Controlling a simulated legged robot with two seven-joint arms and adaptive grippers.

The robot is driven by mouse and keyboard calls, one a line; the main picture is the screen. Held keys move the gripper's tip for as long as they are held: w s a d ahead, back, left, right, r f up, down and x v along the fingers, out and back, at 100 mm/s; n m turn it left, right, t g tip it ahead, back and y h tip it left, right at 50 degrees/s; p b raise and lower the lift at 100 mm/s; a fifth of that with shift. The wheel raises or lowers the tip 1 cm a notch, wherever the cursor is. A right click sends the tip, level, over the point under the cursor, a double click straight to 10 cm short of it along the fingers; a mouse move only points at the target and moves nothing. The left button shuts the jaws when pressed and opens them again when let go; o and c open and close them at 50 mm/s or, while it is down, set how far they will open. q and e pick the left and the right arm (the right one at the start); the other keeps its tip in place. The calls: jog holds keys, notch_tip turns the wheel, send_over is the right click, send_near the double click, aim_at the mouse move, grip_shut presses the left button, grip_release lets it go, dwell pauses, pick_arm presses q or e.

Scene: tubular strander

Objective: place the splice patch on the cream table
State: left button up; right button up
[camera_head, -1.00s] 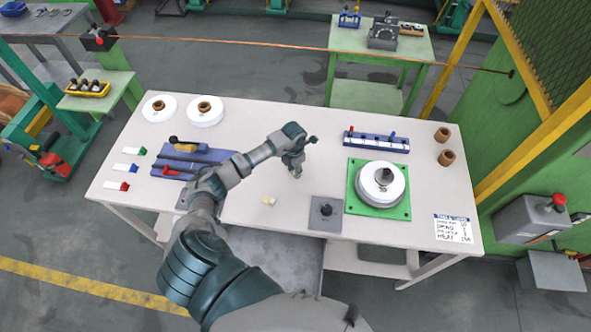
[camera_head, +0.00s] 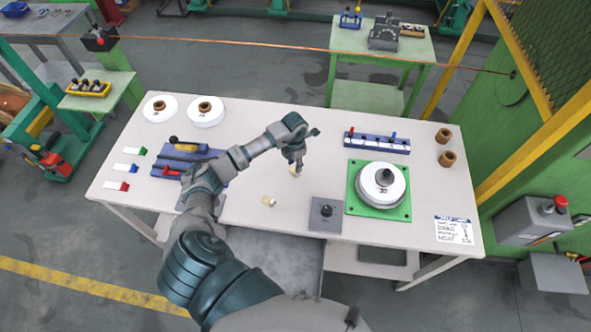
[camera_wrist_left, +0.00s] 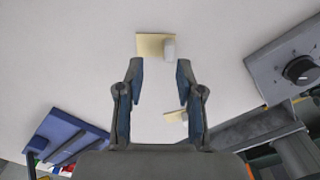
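A small cream patch with a pale tab (camera_wrist_left: 150,45) lies on the cream table (camera_head: 245,115), just beyond the fingertips of my left gripper (camera_wrist_left: 159,68). In the head view this patch (camera_head: 295,173) shows partly, just below the gripper (camera_head: 297,162). A second, similar cream patch (camera_head: 268,201) lies on the table closer to me; it also shows between the fingers in the left wrist view (camera_wrist_left: 175,116). I cannot tell which one the task names. My left gripper is open, its fingers apart on either side of an empty gap. My right gripper is not in view.
A grey plate with a black knob (camera_head: 326,213) and a green base with a white spool (camera_head: 382,187) stand to the right. A blue tool block (camera_head: 193,160) is at left, a blue rack (camera_head: 376,141) behind. The table's middle back is clear.

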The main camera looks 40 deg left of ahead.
pick_arm(q)
notch_tip(320, 180, up, 8)
jog(key=shift+d+b, duration=0.25)
jog(key=shift+b, duration=0.15)
jog(key=shift+a+f, duration=0.15)
